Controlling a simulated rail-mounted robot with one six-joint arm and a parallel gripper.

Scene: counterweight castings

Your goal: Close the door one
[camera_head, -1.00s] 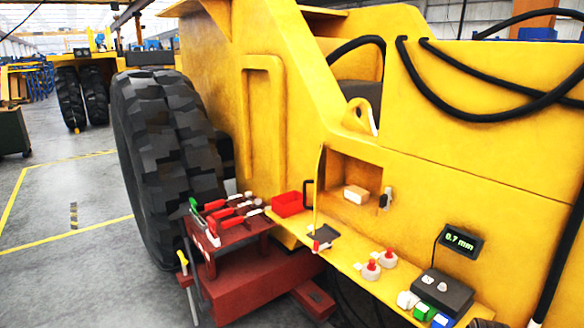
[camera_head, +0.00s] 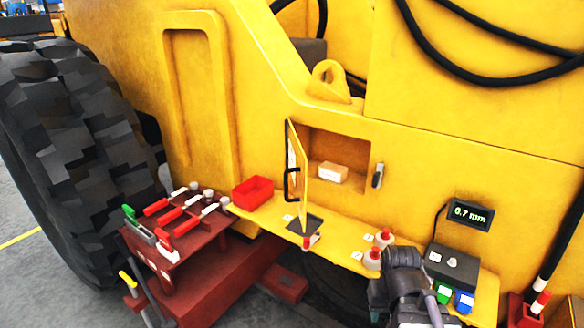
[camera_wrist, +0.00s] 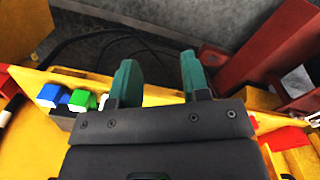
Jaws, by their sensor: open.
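The yellow door (camera_head: 302,172) stands open at the left side of a recessed compartment (camera_head: 349,160) in the machine's yellow side. It is seen nearly edge-on and has a black handle (camera_head: 291,184) on its left face. A pale box (camera_head: 331,172) lies inside the compartment. A grey latch (camera_head: 377,176) sits on the panel at the right of the opening. My gripper shows in the wrist view with two green fingers (camera_wrist: 158,76) apart and nothing between them. My dark wrist is at the bottom of the head view, below and right of the door, apart from it.
Below the door, a yellow ledge (camera_head: 341,243) holds red-topped bottles (camera_head: 378,249) and a dark box (camera_head: 452,263). A red bin (camera_head: 252,191) and a red tool rack (camera_head: 177,242) stand to the left. Space in front of the door looks clear.

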